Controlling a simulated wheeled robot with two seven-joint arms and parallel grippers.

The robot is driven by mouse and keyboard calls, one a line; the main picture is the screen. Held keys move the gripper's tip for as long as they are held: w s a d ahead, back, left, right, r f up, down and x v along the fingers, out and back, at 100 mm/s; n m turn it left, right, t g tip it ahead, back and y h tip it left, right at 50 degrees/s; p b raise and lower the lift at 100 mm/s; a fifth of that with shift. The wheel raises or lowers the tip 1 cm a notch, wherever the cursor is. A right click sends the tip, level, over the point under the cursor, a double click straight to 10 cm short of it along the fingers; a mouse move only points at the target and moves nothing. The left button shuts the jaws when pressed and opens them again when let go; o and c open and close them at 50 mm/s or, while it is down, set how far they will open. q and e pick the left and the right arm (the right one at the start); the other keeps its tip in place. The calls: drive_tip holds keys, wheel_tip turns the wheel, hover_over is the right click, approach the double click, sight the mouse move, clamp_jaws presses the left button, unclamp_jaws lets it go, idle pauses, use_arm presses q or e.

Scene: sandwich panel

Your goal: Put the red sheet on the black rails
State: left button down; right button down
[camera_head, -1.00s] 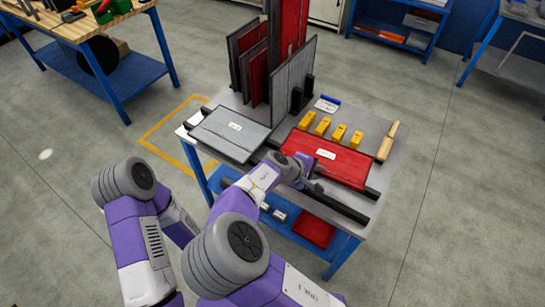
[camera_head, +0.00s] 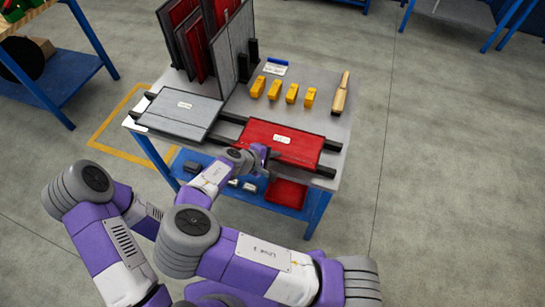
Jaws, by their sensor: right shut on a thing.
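The red sheet (camera_head: 262,135), with a white label, lies flat over the black rails (camera_head: 325,171) on the right part of the grey table. The rail ends stick out past the sheet's left and right edges. My right gripper (camera_head: 264,158) is at the sheet's near edge, left of its middle, and is shut on it. The fingertips are small and partly hidden by the wrist. Whether the sheet rests fully on both rails is hard to tell. My left gripper is not in view; only part of my left arm shows at the left.
A grey panel (camera_head: 178,118) lies on rails to the left. Upright red and grey panels (camera_head: 232,50) stand behind it. Several yellow blocks (camera_head: 274,90) and a wooden-handled tool (camera_head: 341,93) lie behind the sheet. A blue lower shelf holds another red piece (camera_head: 287,193).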

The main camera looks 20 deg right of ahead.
drive_tip(key=c, duration=1.5)
unclamp_jaws()
drive_tip(key=shift+c, duration=0.2)
drive_tip(key=o, duration=0.4)
